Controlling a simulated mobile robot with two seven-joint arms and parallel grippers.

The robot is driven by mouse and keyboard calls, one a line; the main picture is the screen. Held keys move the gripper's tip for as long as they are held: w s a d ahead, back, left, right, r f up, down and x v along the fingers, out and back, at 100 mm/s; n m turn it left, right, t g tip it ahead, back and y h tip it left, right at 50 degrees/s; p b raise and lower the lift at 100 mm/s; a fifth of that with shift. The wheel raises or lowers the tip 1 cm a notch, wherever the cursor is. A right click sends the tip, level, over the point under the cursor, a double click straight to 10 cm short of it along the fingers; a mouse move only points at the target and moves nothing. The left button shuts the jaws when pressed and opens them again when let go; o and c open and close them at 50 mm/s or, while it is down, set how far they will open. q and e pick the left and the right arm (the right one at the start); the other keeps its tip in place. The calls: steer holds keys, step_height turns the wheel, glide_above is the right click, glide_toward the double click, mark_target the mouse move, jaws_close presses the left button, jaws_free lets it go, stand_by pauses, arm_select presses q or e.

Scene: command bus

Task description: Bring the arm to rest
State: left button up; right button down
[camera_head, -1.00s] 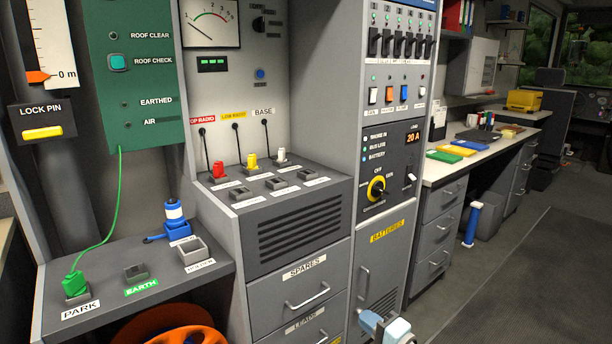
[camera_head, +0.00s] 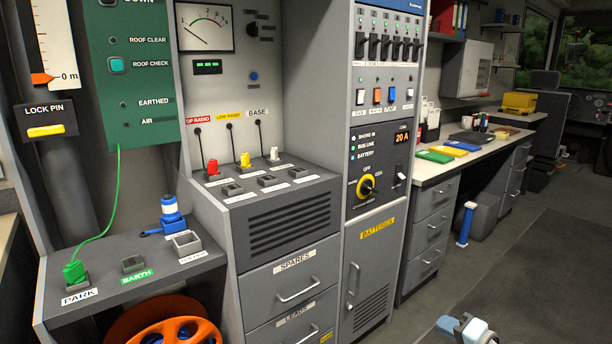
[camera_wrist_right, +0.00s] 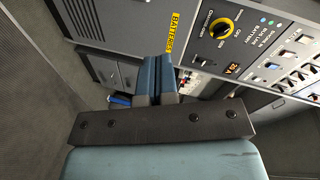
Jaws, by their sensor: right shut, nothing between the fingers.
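My right gripper shows in the right wrist view (camera_wrist_right: 155,80) with its two blue fingers shut together and nothing between them. In the head view my right gripper (camera_head: 447,323) is low at the bottom edge, right of centre, over the dark floor and apart from the cabinets. Only a small part of it and the pale blue arm behind it shows there. My left gripper is in neither view.
The grey battery cabinet (camera_head: 372,262) and the spares drawer (camera_head: 296,284) stand left of my right gripper. The desk drawers (camera_head: 430,230) and a blue-and-white cylinder (camera_head: 466,224) are beyond it. An orange reel (camera_head: 165,322) is at lower left. The floor (camera_head: 540,270) at right is clear.

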steer(key=s+a+n, duration=0.5)
steer(key=s+a, duration=0.1)
steer(key=s, duration=0.4)
steer(key=s+a+n, duration=0.5)
steer(key=s+n, duration=0.1)
steer(key=s, duration=0.4)
steer(key=s+a+r+n+y, duration=0.3)
steer(key=s+a+r+n, duration=0.35)
steer(key=s+r, duration=0.5)
steer(key=w+a+r+m+t+h+p, duration=0.2)
steer(key=a+r+m+t+p, duration=0.15)
steer(key=r+m, duration=0.25)
arm_select(q)
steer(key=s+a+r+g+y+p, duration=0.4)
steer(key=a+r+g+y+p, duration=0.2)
steer(key=p, duration=2.9)
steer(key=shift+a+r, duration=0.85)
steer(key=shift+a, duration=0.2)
arm_select(e)
steer(key=s+d+r+g+h, duration=0.4)
steer(key=d+g+h, duration=0.1)
steer(key=d+h, duration=0.1)
steer(key=shift+s+d+r, duration=0.2)
steer(key=shift+d+r, duration=0.1)
steer(key=shift+d, duration=0.4)
